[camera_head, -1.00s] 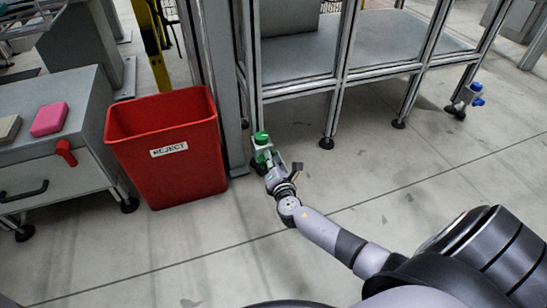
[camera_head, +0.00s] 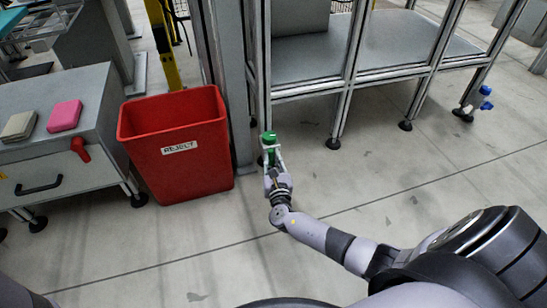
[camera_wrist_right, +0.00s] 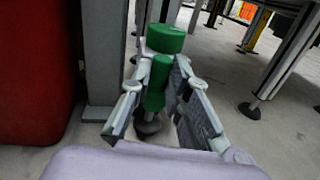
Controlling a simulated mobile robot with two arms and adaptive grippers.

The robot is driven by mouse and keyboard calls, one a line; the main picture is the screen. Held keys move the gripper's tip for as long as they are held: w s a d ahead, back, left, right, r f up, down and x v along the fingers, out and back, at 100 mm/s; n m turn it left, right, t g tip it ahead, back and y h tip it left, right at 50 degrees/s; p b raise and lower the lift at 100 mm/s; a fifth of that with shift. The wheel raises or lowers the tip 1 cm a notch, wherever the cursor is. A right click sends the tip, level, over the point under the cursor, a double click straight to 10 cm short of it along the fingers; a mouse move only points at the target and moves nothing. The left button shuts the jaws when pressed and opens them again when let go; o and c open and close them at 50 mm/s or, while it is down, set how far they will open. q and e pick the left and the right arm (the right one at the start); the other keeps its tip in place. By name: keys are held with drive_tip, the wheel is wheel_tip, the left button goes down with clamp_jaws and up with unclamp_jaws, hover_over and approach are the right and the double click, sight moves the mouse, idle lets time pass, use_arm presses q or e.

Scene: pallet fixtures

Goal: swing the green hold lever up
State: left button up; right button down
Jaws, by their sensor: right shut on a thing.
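The green hold lever (camera_head: 270,158) stands low at the foot of a grey frame post, with a round green cap (camera_head: 269,137) at its top. In the right wrist view the lever (camera_wrist_right: 157,80) is upright between my two fingers, and the wider cap (camera_wrist_right: 166,38) shows just beyond it. My right gripper (camera_head: 272,161) is shut on the lever; it also shows in the right wrist view (camera_wrist_right: 160,97). The lever's lower end is partly hidden by my gripper. My left gripper is not in view.
A red REJECT bin (camera_head: 176,145) stands close to the left of the lever. A grey metal rack (camera_head: 345,90) with black feet rises behind and to the right. A blue-handled fitting (camera_head: 484,97) is on a far leg. The floor (camera_head: 400,190) at right is clear.

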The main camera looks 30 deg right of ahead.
drive_tip(key=shift+a+f+n, duration=0.1)
drive_tip(key=shift+a+n, duration=0.05)
drive_tip(key=shift+n, duration=0.25)
drive_tip(key=c, duration=1.5)
unclamp_jaws()
drive_tip(key=v, duration=1.2)
